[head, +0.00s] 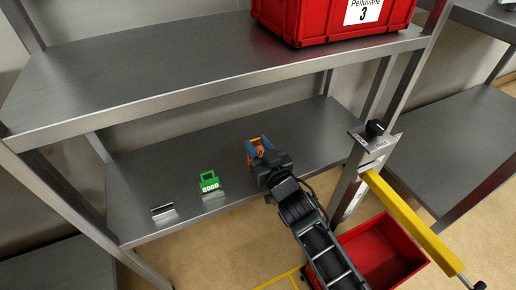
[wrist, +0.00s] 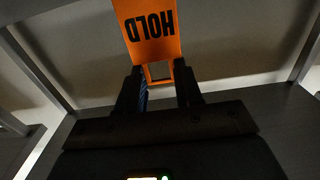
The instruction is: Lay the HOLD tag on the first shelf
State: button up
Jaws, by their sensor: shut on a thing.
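The orange HOLD tag (head: 262,142) is in the jaws of my gripper (head: 256,149), over the right part of the lower shelf (head: 160,160). In the wrist view the tag (wrist: 150,32) stands out beyond the fingertips, its black lettering upside down. My gripper (wrist: 160,76) is shut on the tag's narrower frame end, a finger on each side. I cannot tell whether the tag touches the shelf.
A green tag (head: 209,181) and a small black-and-white card (head: 163,211) stand at the lower shelf's front left. A red crate (head: 325,18) sits on the upper shelf. A post with a knob (head: 375,128), a yellow bar (head: 415,225) and a red bin (head: 380,255) are at right.

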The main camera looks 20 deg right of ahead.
jog(key=shift+f, duration=0.15)
jog(key=o, duration=1)
jog(key=shift+r, duration=0.25)
jog(key=shift+s+p, duration=0.35)
jog(key=shift+p, duration=0.05)
jog(key=s+p, duration=0.3)
jog(key=s, duration=0.8)
jog(key=shift+s+p, duration=0.2)
jog(key=shift+p, duration=0.2)
jog(key=shift+f, duration=0.1)
